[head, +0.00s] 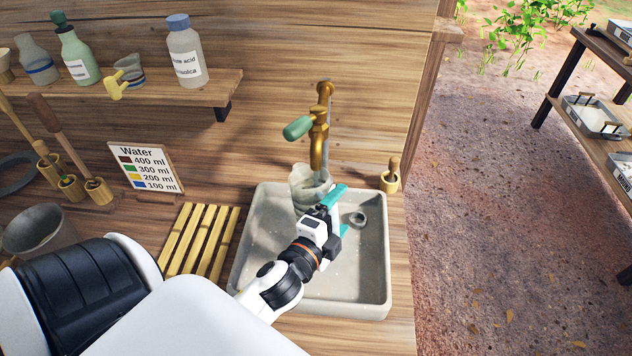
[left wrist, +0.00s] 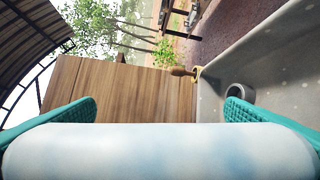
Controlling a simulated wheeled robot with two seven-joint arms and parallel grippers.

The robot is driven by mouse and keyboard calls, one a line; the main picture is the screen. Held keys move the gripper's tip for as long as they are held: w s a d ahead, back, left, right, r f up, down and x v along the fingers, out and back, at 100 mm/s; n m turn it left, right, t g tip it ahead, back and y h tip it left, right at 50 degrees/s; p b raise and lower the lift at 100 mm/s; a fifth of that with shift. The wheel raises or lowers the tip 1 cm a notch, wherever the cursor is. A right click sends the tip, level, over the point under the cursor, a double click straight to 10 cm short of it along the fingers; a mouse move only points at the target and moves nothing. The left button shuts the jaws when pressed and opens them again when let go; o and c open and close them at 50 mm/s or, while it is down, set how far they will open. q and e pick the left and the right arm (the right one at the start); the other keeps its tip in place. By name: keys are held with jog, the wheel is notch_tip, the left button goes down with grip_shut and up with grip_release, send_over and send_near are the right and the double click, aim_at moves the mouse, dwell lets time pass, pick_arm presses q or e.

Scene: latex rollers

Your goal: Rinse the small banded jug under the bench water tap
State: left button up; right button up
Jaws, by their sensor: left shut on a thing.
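The brass bench tap (head: 319,125) with a green handle (head: 298,127) stands over a grey stone sink (head: 372,285). A small pale, translucent jug (head: 306,186) is under the spout, over the far left part of the sink. My left gripper (head: 334,208) is shut on it from the near right side, with teal fingers. In the left wrist view a pale, bluish-white rounded body (left wrist: 160,150) fills the space between the fingers. No bands show clearly on it. I cannot tell whether water is running. My right gripper is not in view.
A grey ring (head: 357,219) lies in the sink. A wooden slatted rack (head: 199,240) and a water volume sign (head: 146,167) are to the left. Bottles stand on a shelf (head: 150,92) at back left.

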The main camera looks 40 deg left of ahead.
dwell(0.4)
pick_arm(q)
jog(key=shift+s+d, duration=0.25)
jog(key=shift+s, duration=0.15)
jog(key=s+d+b, duration=0.4)
jog(key=s+d, duration=0.2)
jog(key=s, duration=0.4)
jog(key=shift+d+b, duration=0.2)
jog(key=shift+b, duration=0.15)
